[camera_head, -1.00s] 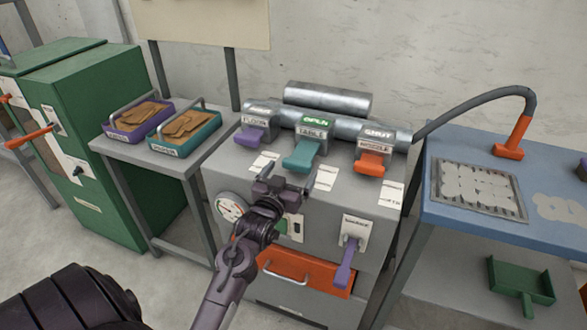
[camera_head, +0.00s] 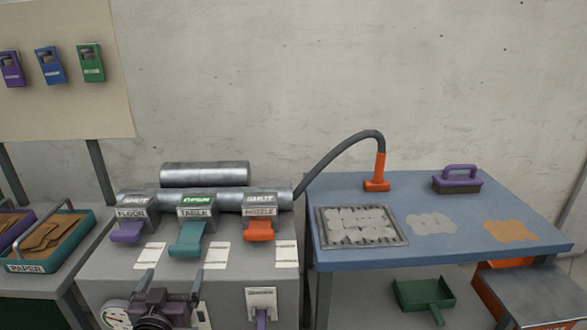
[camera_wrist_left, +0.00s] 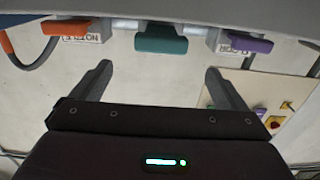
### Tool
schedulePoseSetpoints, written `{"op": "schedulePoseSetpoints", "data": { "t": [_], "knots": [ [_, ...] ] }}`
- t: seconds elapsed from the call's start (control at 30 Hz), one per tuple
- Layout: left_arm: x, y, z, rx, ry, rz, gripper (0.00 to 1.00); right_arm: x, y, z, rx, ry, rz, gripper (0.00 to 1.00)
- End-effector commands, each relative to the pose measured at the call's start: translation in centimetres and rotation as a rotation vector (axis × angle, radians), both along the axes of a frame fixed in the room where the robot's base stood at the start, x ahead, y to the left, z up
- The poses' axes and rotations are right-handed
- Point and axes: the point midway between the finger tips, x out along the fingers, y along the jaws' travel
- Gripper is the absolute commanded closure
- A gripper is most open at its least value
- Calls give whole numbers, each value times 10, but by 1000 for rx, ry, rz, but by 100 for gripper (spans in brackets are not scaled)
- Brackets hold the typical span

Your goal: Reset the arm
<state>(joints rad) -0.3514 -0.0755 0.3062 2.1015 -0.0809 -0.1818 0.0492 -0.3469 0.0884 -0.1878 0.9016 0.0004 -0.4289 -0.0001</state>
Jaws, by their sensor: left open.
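My left gripper (camera_head: 168,294) is at the bottom of the head view, in front of the grey machine (camera_head: 110,262). Its two fingers stand apart with nothing between them, as the left wrist view (camera_wrist_left: 160,82) also shows. Three levers are on the machine top beyond it: purple FLOOR (camera_head: 127,232), teal TABLE (camera_head: 187,240) and orange NOZZLE (camera_head: 259,231). The TABLE sign reads OPEN; the other two appear to read SHUT. In the wrist view the levers appear upside down, the teal one (camera_wrist_left: 161,38) in the middle, apart from the fingers. My right gripper is not in view.
A blue table (camera_head: 430,256) to the right holds a metal grate (camera_head: 323,240), a purple-handled brush (camera_head: 457,182) and an orange nozzle (camera_head: 376,185) on a hose. A green dustpan (camera_head: 423,293) is below. A teal paper tray (camera_head: 75,247) stands at left.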

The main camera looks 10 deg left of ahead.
Motion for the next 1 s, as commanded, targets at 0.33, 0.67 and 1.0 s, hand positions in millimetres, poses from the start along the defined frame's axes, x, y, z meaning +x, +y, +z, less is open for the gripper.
{"op": "schedulePoseSetpoints", "data": {
  "t": [0.33,0.67,1.0],
  "knots": [
    [-41,-80,-58,-30,525,-148,5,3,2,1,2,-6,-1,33],
    [-128,-138,-94,-29,998,-263,5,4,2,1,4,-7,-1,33],
    [-184,-162,-116,-13,1272,-326,5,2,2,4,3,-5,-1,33]
  ]
}}
